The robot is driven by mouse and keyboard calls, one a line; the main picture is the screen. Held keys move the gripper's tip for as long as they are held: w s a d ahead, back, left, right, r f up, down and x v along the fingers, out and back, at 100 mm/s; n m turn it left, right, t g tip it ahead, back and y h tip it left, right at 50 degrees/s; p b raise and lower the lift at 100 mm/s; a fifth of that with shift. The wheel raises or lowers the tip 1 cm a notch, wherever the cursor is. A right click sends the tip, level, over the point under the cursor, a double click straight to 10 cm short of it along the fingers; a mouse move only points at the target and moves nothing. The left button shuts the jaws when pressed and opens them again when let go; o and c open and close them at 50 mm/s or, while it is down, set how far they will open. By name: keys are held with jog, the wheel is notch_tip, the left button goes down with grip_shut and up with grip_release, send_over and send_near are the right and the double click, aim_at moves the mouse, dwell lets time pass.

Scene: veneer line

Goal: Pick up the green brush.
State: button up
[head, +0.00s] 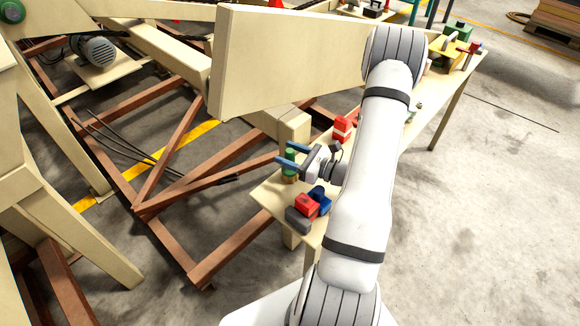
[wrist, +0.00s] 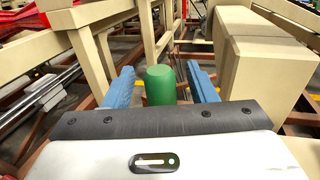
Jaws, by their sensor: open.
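The green brush (head: 289,167) shows as an upright green cylinder with a rounded top near the far-left end of the narrow table; no bristles can be made out. My gripper (head: 284,153) is open, its two blue fingers pointing left at the brush and partly covering it. In the wrist view the green brush (wrist: 161,86) stands between the two fingers of my gripper (wrist: 160,71), with a gap on each side. Its lower part is hidden behind the gripper's dark front edge.
A red object (head: 343,128) stands behind my gripper on the table (head: 267,193). Red, blue and dark grey blocks (head: 306,206) lie close in front of it. A large beige beam (head: 285,60) and brown frame rails surround the table's left side.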

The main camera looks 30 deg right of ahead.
jog(key=shift+c, duration=0.4)
jog(key=c, duration=1)
